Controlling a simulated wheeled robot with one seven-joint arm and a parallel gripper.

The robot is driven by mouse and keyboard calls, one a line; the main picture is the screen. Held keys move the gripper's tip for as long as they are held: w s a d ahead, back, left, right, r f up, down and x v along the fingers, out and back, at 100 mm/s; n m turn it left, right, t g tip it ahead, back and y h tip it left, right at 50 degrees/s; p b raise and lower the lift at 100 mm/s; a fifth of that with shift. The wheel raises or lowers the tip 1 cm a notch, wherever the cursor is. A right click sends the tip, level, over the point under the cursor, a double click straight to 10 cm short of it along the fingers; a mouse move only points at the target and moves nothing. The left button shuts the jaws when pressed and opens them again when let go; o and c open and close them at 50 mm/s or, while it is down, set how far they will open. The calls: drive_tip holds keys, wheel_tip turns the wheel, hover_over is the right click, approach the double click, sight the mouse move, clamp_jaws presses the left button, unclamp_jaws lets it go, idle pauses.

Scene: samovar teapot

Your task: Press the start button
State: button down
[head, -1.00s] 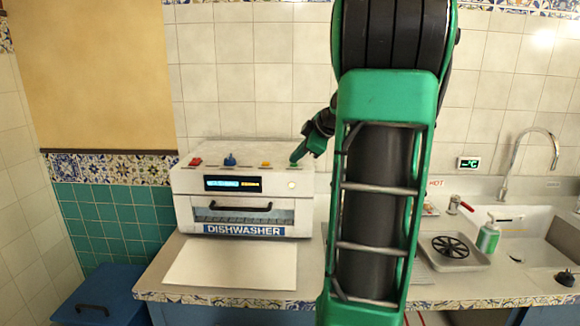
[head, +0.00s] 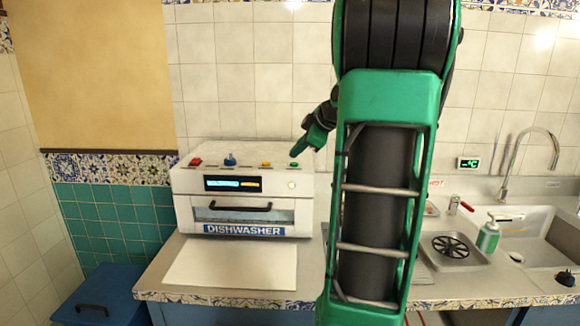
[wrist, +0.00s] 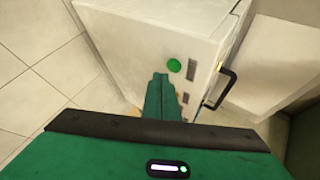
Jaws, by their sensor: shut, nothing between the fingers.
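The white dishwasher (head: 245,190) stands on the counter. On its top are a red button (head: 195,161), a blue knob-like control (head: 230,159), a yellow-orange button (head: 265,164) and a green button (head: 293,165). Which one is the start button cannot be read. My gripper (head: 293,154) is shut and empty, with its tip just above the green button and apparently apart from it. In the wrist view, the shut fingers (wrist: 160,78) end just beside the round green button (wrist: 174,65). The front panel has a lit display (head: 232,184) and a small glowing round light (head: 292,184).
A white sheet or board (head: 230,264) lies before the dishwasher. To the right are a sink (head: 520,222), a tap (head: 518,150), a soap bottle (head: 488,236) and a tray with a black wheel-like item (head: 451,247). My arm hides the counter's middle.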

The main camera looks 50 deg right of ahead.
sight(297, 167)
drive_tip(key=shift+r, duration=2.45)
drive_tip(key=s+a+f+m+g+y, duration=0.1)
drive_tip(key=s+a+f+m+g, duration=0.3)
drive_tip(key=s+a+f, duration=0.5)
drive_tip(key=s+a+f+m+g, duration=0.2)
drive_tip(key=s+a+f+m, duration=0.5)
drive_tip(key=a, duration=0.5)
drive_tip(key=s+a+f+m+g, duration=0.2)
drive_tip(key=s+f, duration=0.4)
drive_tip(key=s, duration=0.4)
drive_tip(key=shift+a+m+g, duration=0.4)
drive_tip(key=shift+a+g, duration=0.3)
drive_tip(key=shift+a, duration=0.45)
drive_tip(key=shift+f, duration=0.1)
drive_tip(key=shift+w+f, duration=0.25)
drive_tip(key=shift+w, duration=0.35)
